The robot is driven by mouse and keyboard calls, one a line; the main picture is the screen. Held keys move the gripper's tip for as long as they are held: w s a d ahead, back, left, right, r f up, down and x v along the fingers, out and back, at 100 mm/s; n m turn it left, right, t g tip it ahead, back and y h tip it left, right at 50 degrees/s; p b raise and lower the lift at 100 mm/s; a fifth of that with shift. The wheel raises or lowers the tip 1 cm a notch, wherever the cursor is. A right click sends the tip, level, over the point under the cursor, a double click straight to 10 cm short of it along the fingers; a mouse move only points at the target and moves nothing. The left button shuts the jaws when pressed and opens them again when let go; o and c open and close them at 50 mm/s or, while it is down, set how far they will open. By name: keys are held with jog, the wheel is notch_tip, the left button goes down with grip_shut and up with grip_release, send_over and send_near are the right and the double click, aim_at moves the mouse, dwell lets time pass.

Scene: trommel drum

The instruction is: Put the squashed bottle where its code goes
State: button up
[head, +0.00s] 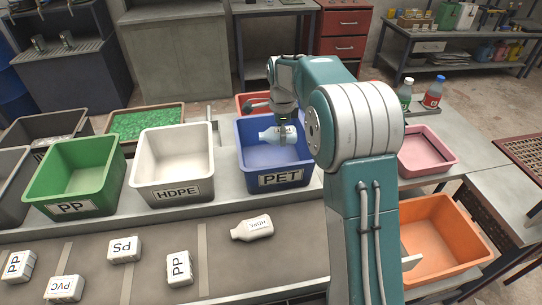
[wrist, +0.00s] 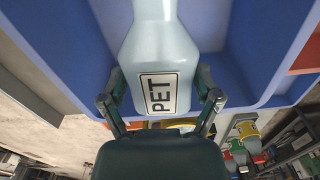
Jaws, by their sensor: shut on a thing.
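My gripper (head: 283,125) is shut on a pale blue bottle (head: 268,136) with a code label. In the wrist view the bottle (wrist: 152,40) lies between the two fingers of the gripper (wrist: 160,95), and its label reads PET. The bottle is held over the blue bin (head: 245,165) marked PET, with that bin's blue walls around it in the wrist view (wrist: 245,85). How far it is above the bin's floor I cannot tell. A white bottle (head: 252,229) marked HDPE lies on the grey belt (head: 225,275).
A white HDPE bin (head: 172,190) and a green PP bin (head: 75,190) stand left of the blue bin. Several white labelled blocks lie on the belt, among them a PS block (head: 124,249). A pink tray (head: 425,150) and an orange bin (head: 440,225) are at the right.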

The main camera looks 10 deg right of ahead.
jog(key=o, duration=0.7)
notch_tip(320, 180, up, 12)
jog(key=shift+a+f, duration=0.1)
dwell(0.5)
